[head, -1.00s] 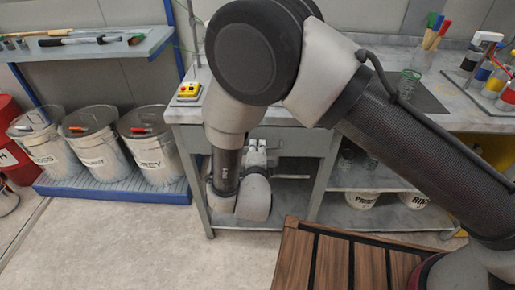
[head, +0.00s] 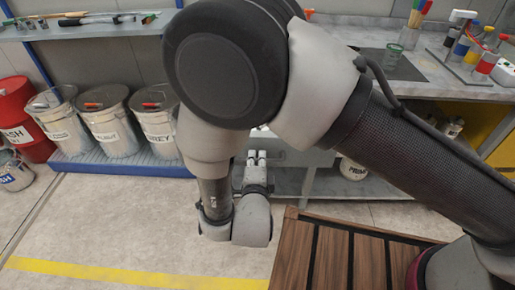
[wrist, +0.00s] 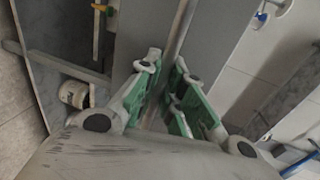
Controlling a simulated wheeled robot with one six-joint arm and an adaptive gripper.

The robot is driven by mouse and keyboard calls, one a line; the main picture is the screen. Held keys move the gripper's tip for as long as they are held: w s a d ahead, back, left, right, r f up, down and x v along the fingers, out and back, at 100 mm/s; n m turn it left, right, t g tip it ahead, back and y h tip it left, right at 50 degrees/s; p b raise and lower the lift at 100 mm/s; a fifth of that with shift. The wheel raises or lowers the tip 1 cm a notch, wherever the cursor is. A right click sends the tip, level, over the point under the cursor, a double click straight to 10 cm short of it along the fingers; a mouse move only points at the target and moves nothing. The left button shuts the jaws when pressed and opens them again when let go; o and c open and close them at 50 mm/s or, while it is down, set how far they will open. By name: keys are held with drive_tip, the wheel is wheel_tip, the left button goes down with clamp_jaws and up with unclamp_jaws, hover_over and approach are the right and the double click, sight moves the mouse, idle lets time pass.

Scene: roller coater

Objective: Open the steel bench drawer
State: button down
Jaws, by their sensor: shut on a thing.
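The steel bench (head: 445,86) stands ahead, partly hidden by my arm. Its grey drawer front (head: 305,157) shows only in part below the bench top, beside my wrist. My gripper (head: 257,158) is down at the drawer front, with its fingertips hidden in the head view. In the wrist view, the green-padded fingers of my gripper (wrist: 165,88) are shut on a long metal bar, the drawer handle (wrist: 181,32). The handle runs along a plain grey panel. How far the drawer stands out from the bench is hidden by my arm.
Labelled metal bins (head: 108,125) stand on a blue platform at left, beside a red drum (head: 25,125). A slatted wooden surface (head: 335,262) lies at front right. Bottles (head: 470,45) stand on the bench top. Open floor (head: 110,225) with a yellow line lies at left.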

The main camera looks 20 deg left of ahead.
drive_tip(key=shift+f+v, duration=0.2)
drive_tip(key=shift+v, duration=0.7)
drive_tip(key=shift+f+v, duration=0.15)
drive_tip(key=shift+v, duration=0.7)
drive_tip(key=shift+s, duration=0.1)
drive_tip(key=c, duration=1.8)
unclamp_jaws()
drive_tip(key=shift+r, duration=0.1)
